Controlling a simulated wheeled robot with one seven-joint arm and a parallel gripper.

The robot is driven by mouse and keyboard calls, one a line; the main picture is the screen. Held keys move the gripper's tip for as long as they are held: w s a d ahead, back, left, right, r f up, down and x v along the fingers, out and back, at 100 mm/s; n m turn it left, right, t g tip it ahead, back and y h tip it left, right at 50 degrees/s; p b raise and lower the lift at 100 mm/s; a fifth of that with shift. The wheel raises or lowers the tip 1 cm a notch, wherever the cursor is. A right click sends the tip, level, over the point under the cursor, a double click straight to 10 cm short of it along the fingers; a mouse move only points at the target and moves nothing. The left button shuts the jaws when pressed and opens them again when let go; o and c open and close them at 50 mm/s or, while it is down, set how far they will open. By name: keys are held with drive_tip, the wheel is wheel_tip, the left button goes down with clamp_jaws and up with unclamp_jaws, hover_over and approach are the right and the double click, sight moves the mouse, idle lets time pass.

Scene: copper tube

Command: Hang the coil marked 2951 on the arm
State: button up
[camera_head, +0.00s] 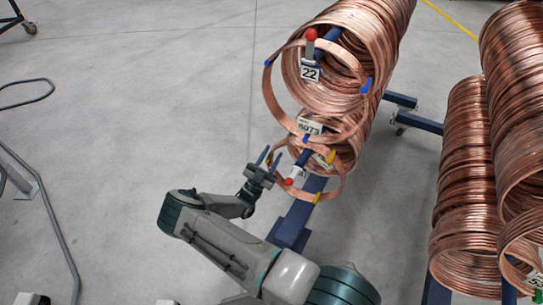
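I cannot tell whether that rim lies between the fingers. The small coil surrounds a lower blue arm with a red tip (289,182). A larger coil with blue bands (268,90) hangs tilted around the upper blue arm with a red tip (311,34), by a tag reading 22 (310,73). A tag reading something like 6073 (311,126) sits below. No number 2951 is readable.
A long stack of copper coils (375,30) fills the rack behind these arms. More coil stacks (468,200) stand at the right. A blue rack foot (290,230) reaches the floor near my arm. Grey floor (150,100) is open at the left, with bent metal tubing (45,210) at the edge.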

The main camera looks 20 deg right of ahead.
drive_tip(key=v, duration=1.3)
drive_tip(key=shift+s+a+f+p, duration=0.2)
drive_tip(key=shift+s+a+p, duration=0.05)
drive_tip(key=shift+p, duration=0.15)
drive_tip(key=shift+r, duration=0.1)
